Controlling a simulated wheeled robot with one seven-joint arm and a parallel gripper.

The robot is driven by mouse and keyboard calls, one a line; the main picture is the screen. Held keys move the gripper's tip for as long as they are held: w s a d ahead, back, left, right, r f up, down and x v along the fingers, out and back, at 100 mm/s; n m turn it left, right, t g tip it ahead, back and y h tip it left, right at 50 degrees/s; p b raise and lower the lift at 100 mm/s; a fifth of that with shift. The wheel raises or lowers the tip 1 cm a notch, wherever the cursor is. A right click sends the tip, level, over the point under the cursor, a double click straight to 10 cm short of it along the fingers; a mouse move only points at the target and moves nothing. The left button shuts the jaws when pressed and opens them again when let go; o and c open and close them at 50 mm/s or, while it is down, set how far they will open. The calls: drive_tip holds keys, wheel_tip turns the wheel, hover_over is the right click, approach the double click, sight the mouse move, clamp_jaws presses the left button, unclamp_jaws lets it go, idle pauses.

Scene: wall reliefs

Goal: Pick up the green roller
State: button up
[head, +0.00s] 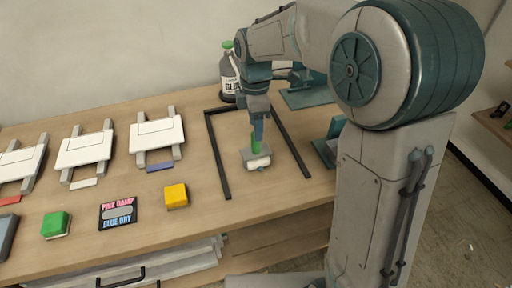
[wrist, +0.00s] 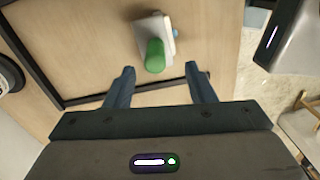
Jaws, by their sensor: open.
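The green roller (head: 256,144) stands on the table inside a dark frame, its green handle upward and its pale head at the bottom. In the wrist view, the roller (wrist: 155,55) shows with its green handle toward the gap between my fingers. My gripper (head: 258,128) is just above the handle in the head view. In the wrist view my gripper (wrist: 160,76) is open, its two blue-grey fingers apart with nothing held between them.
A dark frame (head: 217,150) lies around the roller. A glue bottle (head: 228,82) stands behind it. To the left are a yellow block (head: 176,195), a green block (head: 56,225), a pink-and-blue sign (head: 118,213) and several white panels on rails (head: 157,134). A drawer handle (head: 121,277) projects below the table's front edge.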

sight(256, 148)
drive_tip(key=shift+w+d+f+p, duration=0.1)
drive_tip(key=shift+f+p, duration=0.2)
drive_tip(key=shift+f, duration=2.85)
clamp_jaws()
